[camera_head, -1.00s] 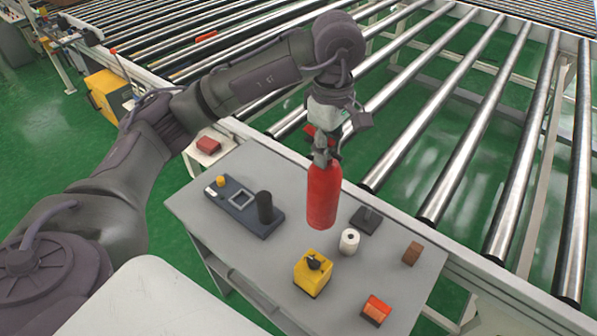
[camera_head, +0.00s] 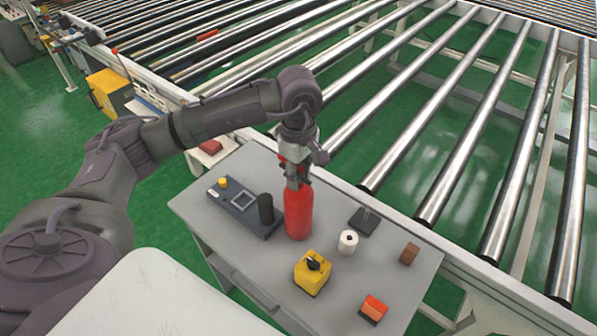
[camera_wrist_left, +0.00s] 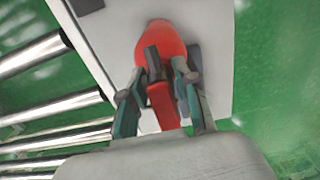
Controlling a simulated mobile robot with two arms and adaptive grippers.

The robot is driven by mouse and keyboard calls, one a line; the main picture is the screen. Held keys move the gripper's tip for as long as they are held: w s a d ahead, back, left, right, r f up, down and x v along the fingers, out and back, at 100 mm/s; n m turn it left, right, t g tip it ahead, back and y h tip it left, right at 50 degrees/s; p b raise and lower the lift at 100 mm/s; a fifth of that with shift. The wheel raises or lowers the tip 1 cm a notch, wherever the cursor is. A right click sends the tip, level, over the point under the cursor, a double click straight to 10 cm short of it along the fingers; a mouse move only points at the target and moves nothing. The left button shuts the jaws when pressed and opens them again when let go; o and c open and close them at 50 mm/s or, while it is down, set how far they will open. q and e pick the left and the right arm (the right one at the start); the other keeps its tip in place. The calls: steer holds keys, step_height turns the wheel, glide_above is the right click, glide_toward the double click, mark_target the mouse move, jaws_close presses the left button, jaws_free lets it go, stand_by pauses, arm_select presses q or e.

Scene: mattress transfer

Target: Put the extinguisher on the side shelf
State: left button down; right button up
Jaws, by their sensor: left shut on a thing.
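The red extinguisher (camera_head: 298,211) is upright at the middle of the grey table (camera_head: 400,285). Its base is at or just above the tabletop; I cannot tell if it touches. My left gripper (camera_head: 297,178) is shut on its top from above. In the left wrist view the gripper fingers (camera_wrist_left: 160,92) close on the extinguisher's neck and handle, and the red body (camera_wrist_left: 162,42) shows beyond them. A small red block-like thing (camera_head: 211,147) sits at the table's far left, on a separate ledge. I cannot make out which surface is the side shelf. My right gripper is not in view.
A dark device with a black cylinder (camera_head: 266,209) stands just left of the extinguisher. A yellow box (camera_head: 312,273), a white roll (camera_head: 347,242), a black stand (camera_head: 364,221), a brown block (camera_head: 409,254) and an orange box (camera_head: 373,308) lie right and in front. The roller conveyor (camera_head: 470,130) is behind.

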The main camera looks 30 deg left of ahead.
arm_select(q)
steer(key=c, duration=1.2)
jaws_free()
steer(key=o, duration=0.4)
steer(key=shift+s, duration=0.1)
steer(key=shift+c, duration=0.2)
